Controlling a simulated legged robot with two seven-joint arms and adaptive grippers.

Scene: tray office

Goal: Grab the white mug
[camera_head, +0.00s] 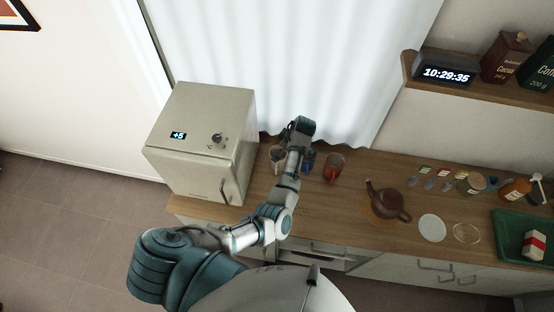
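The white mug (276,153) appears as a small pale shape on the wooden counter, just left of my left forearm and partly hidden by it. My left arm reaches up across the counter. Its far end, with the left gripper (301,126), is near the curtain, above and right of the white mug in the picture. The fingers cannot be made out, so I cannot tell whether they are open or shut. A blue mug (309,162) is just right of the forearm, partly hidden. A red mug (333,168) stands right of it. My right gripper is not in view.
A small beige fridge (203,143) stands left of the mugs. A brown teapot (388,201) sits to the right, with a white disc (432,228), jars and a green tray (510,246) farther right. A shelf with a clock (445,73) is above.

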